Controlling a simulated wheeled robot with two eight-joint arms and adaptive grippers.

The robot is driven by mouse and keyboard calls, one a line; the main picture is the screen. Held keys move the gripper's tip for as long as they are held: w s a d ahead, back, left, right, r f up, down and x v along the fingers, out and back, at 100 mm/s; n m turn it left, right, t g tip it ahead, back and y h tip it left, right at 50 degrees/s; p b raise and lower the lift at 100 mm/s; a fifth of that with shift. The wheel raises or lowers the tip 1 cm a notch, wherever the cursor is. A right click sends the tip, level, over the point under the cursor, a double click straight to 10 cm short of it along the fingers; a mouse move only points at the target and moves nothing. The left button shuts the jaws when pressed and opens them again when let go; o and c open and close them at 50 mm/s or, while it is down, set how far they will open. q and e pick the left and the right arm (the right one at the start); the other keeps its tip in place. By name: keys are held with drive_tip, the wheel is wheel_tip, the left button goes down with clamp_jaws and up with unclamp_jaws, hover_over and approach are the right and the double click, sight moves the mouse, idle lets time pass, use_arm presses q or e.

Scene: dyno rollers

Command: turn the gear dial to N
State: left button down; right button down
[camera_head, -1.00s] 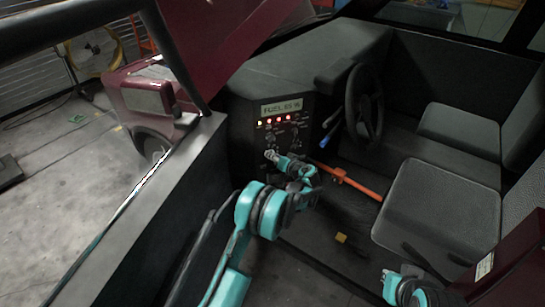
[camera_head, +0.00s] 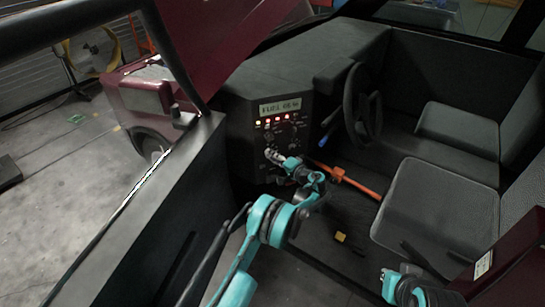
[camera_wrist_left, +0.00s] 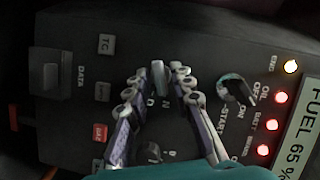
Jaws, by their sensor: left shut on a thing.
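My left gripper (camera_head: 273,156) is at the front of the dark control panel in the head view. In the left wrist view its two fingers (camera_wrist_left: 159,80) are shut on a small grey knob (camera_wrist_left: 158,75), the gear dial, one fingertip on each side. White letters are printed just below the knob, an N among them; I cannot tell exactly where its pointer sits. In the head view the dial is hidden by the gripper. My right gripper (camera_head: 388,283) is at the lower right, away from the panel, and its jaws are too small to read.
The panel also carries a START/OFF/ON knob (camera_wrist_left: 237,88), a fuel display (camera_head: 280,107) reading 65 %, lit lamps, and labelled buttons (camera_wrist_left: 103,92). A steering wheel (camera_head: 362,105), an orange bar (camera_head: 345,180) and seats (camera_head: 425,205) lie to the right.

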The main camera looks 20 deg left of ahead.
idle(0.4)
use_arm(q)
drive_tip(key=c, duration=1.6)
unclamp_jaws()
drive_tip(key=v, duration=1.2)
drive_tip(key=shift+w, duration=0.1)
